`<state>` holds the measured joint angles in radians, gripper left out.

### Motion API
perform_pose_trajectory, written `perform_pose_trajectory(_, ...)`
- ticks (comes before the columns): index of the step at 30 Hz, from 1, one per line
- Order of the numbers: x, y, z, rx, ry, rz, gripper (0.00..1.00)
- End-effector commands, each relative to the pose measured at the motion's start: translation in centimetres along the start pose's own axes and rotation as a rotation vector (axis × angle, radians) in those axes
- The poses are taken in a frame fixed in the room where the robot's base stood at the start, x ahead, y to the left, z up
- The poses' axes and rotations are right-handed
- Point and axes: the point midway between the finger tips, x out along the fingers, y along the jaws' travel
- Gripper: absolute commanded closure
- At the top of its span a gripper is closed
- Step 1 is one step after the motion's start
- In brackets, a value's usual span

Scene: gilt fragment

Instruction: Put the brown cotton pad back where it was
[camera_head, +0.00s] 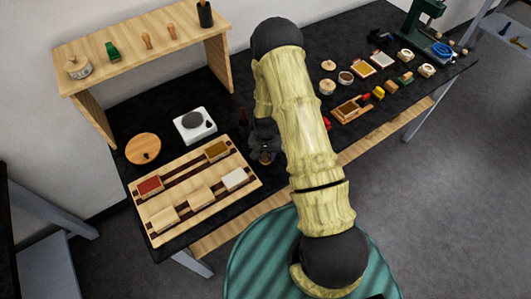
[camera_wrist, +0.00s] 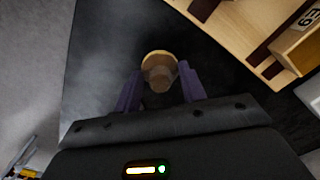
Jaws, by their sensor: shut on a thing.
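My gripper (camera_wrist: 160,92) is shut on a small brown, round thing (camera_wrist: 158,72) with a rounded knob and a pale yellow rim, taken to be the brown cotton pad. It is between the two purple fingers, above a dark surface, in the wrist view. Whether it touches that surface I cannot tell. The tray carries a red-topped block (camera_head: 149,187), a brown-topped block (camera_head: 217,150), a white block (camera_head: 235,178) and plain wooden blocks.
A white device with a grey disc (camera_head: 195,124) and a round wooden board (camera_head: 143,149) stand behind the tray. A wooden shelf (camera_head: 140,45) is at the back left. Several small pots and blocks and a green press (camera_head: 424,28) fill the table's right part.

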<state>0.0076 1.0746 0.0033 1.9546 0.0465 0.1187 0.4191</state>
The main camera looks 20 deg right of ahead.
Motion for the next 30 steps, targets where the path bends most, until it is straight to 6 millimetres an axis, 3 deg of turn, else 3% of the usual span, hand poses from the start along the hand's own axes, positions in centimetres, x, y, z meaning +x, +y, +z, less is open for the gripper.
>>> perform_pose_trajectory(12, 0.81, -0.02, 0.01, -0.001, 0.000, 0.000, 0.80)
perform_pose_trajectory(13, 0.80, -0.02, 0.01, 0.000, 0.000, 0.000, 0.57)
perform_pose_trajectory(16, 0.71, -0.02, 0.01, -0.001, 0.000, 0.000, 0.38)
perform_pose_trajectory(30, 0.02, -0.07, -0.09, -0.001, 0.003, -0.002, 0.37)
